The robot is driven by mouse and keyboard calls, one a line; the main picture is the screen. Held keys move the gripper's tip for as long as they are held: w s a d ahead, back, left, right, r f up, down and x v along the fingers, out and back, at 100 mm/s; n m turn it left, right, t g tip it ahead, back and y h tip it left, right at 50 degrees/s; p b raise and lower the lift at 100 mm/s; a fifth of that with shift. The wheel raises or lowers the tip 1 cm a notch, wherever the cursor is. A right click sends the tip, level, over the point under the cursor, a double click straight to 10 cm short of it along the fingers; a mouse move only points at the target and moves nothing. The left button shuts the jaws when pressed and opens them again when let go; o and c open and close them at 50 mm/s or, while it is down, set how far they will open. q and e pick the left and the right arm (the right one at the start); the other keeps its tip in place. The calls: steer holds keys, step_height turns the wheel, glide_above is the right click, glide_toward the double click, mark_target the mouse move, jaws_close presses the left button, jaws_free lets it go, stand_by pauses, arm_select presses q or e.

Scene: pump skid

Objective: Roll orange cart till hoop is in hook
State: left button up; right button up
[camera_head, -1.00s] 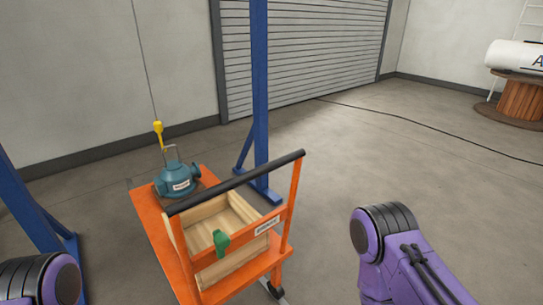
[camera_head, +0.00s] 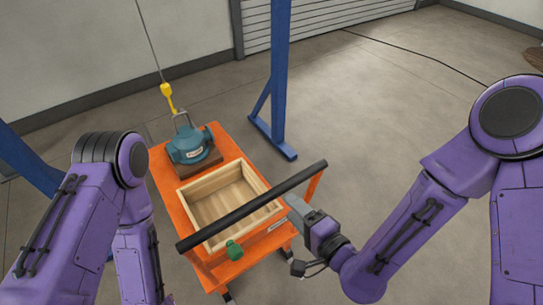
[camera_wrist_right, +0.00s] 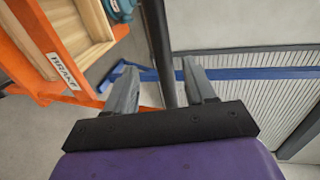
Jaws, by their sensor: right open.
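The orange cart (camera_head: 163,183) carries a teal pump (camera_head: 190,147) with a grey hoop (camera_head: 181,117) upright on top. A yellow hook (camera_head: 167,97) hangs on a cable just above and left of the hoop; I cannot tell whether they touch. The cart's black handle bar (camera_head: 253,205) runs across its near side. My right gripper (camera_head: 291,203) is at the bar's right half, partly hidden. In the right wrist view my right gripper (camera_wrist_right: 159,82) is open, with the handle bar (camera_wrist_right: 159,45) between its fingers. My left arm shows, but its gripper is out of frame.
An open wooden box (camera_head: 215,207) sits on the cart. A green knob (camera_head: 234,249) is at its near edge, and a BRAKE label (camera_wrist_right: 62,70) is on the frame. Blue posts (camera_head: 279,75) flank the cart.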

mark_target(279, 196)
steer(key=w+a, duration=0.2)
steer(key=shift+w+a+b, duration=0.35)
steer(key=shift+a+b, duration=0.05)
steer(key=p+x, duration=0.1)
steer(key=x, duration=0.4)
steer(key=shift+w+d+f, duration=0.1)
steer(key=shift+w+f, duration=0.1)
arm_select(q)
steer(key=shift+s+r, duration=0.3)
arm_select(e)
steer(key=shift+w+a+f, duration=0.1)
steer(key=shift+w+a, duration=0.15)
steer(key=shift+a, duration=0.05)
